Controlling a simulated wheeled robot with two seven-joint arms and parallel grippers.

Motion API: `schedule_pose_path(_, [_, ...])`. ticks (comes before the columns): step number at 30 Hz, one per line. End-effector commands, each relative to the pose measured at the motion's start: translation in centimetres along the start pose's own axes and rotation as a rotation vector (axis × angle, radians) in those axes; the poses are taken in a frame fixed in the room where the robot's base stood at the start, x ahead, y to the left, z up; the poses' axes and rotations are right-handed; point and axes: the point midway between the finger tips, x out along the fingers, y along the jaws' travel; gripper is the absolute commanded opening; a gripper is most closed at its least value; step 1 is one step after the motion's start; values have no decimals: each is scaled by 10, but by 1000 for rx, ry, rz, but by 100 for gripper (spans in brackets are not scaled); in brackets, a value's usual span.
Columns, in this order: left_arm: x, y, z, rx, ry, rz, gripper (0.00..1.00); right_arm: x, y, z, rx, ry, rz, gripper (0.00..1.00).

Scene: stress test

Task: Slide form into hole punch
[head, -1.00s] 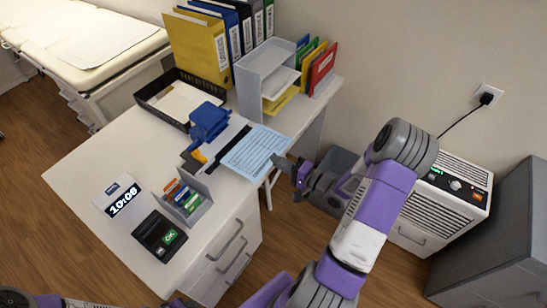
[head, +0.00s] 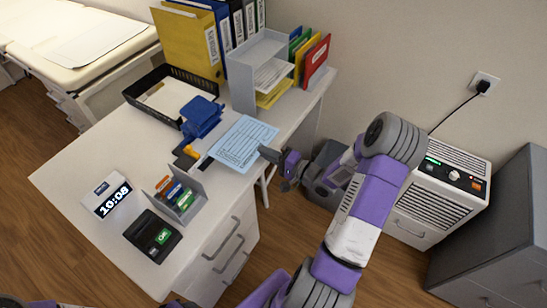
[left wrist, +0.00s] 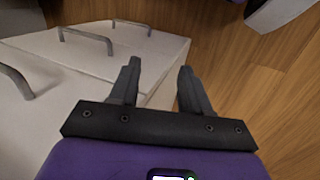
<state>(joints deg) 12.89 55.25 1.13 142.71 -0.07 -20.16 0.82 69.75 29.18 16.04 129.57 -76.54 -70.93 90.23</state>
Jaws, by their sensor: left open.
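The light blue form (head: 243,143) lies flat near the desk's right edge, with printed lines and boxes. The blue hole punch (head: 201,116) stands just left of it. The form's left edge is close to the punch; I cannot tell if it is in the slot. My right gripper (head: 267,154) is shut on the form's right edge, and its fingertips look small and dark there. My left gripper (left wrist: 160,68) is open and empty in the left wrist view, in front of the drawer cabinet and above the floor.
A black tray (head: 135,93) with papers is behind the punch. A grey paper rack (head: 241,92) and binders stand at the back. The left of the desk is clear.

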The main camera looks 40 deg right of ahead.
Motion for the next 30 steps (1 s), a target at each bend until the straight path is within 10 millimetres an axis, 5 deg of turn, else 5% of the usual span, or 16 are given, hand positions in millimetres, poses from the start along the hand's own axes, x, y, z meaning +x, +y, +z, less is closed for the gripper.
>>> schedule_pose_path(9, [16, -6, -1, 0, 0, 0, 47, 26, 6, 0, -2, -1, -1, 0])
schedule_pose_path(30, [11, -4, 0, 0, 0, 0, 47, 79, 8, 0, -1, -2, -2, 0])
